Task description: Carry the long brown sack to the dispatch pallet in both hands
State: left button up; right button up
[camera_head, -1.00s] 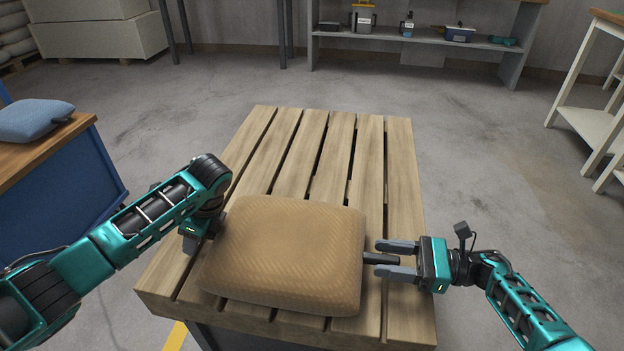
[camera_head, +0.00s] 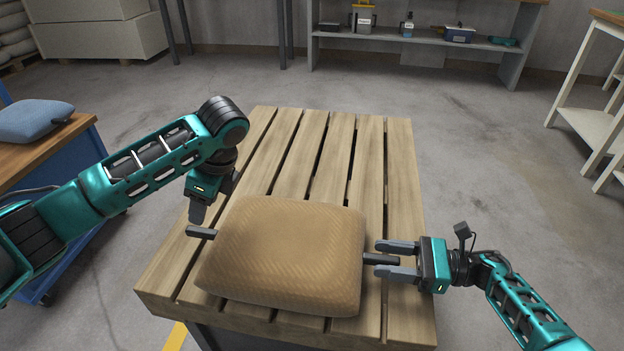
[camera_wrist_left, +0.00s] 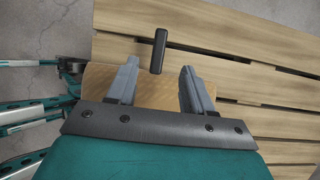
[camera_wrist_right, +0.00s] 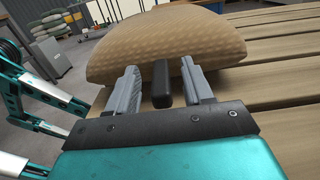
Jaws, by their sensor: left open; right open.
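The long brown sack (camera_head: 285,255) lies flat on a slatted wooden pallet (camera_head: 335,150). A short dark handle sticks out at each end. My left gripper (camera_head: 197,214) is open, just above the left handle (camera_head: 201,232) and apart from it. In the left wrist view that handle (camera_wrist_left: 158,50) shows just beyond the gap between the open fingers. My right gripper (camera_head: 391,260) is open, with its fingers on either side of the right handle (camera_head: 380,259). In the right wrist view this handle (camera_wrist_right: 161,85) lies between the fingers with gaps on both sides.
A blue cart (camera_head: 75,160) with a blue sack (camera_head: 35,120) stands at the left. A grey shelf (camera_head: 425,45) with tools is at the back, and a white table (camera_head: 590,130) at the right. The pallet's far part is bare, with open floor around it.

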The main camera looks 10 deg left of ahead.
pick_arm(q)
jog(key=shift+r, duration=0.1)
pick_arm(e)
jog(key=d, duration=1.2)
pick_arm(q)
jog(key=shift+r, duration=0.1)
pick_arm(e)
jog(key=shift+r, duration=0.15)
pick_arm(q)
notch_tip(320, 180, up, 7)
jog(key=p, duration=1)
jog(key=shift+p, duration=0.4)
pick_arm(e)
notch_tip(320, 180, up, 10)
jog(key=shift+r, duration=0.25)
